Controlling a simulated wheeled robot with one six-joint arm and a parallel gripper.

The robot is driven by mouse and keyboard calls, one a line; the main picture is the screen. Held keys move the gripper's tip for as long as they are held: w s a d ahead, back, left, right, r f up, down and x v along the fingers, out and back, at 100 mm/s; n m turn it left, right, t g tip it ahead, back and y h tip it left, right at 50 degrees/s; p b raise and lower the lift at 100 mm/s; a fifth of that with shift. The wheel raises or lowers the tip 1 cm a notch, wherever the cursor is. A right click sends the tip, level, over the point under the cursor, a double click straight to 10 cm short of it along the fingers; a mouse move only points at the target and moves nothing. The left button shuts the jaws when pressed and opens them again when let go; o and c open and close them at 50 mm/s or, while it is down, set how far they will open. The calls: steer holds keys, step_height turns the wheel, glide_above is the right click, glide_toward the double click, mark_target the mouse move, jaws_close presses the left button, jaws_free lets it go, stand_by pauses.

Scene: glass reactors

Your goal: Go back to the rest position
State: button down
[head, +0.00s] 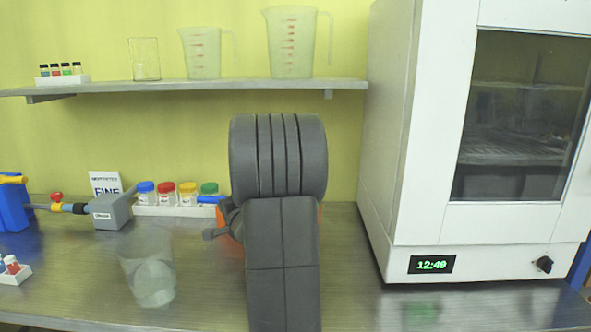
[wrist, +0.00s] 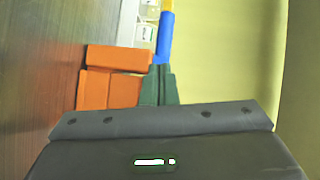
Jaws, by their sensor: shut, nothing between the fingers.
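My arm stands upright in the middle of the head view, its grey links in front of the bench (head: 350,290). It hides my gripper in that view. In the wrist view the grey gripper body fills the bottom. Two dark green finger-like parts of my gripper (wrist: 158,72) lie side by side, shut with nothing held. Orange blocks (wrist: 112,88) show beside them, and orange edges also show behind my arm in the head view. I cannot tell whether they touch the gripper.
A glass beaker (head: 148,275) stands at front left. Behind are lidded jars (head: 167,193) in a white rack and a grey valve box (head: 112,211). A white oven (head: 400,150) stands at right. A shelf (head: 200,86) with measuring jugs (head: 291,42) hangs above.

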steer(key=shift+w+d+r+n+g+y+p, duration=0.25)
steer(key=shift+n+g+y+p, duration=0.35)
steer(key=shift+p, duration=1.9)
steer(key=shift+s+d+f+y+p, duration=0.15)
steer(key=shift+d+y+p, duration=0.15)
steer(key=shift+p, duration=0.5)
steer(key=shift+f, duration=0.1)
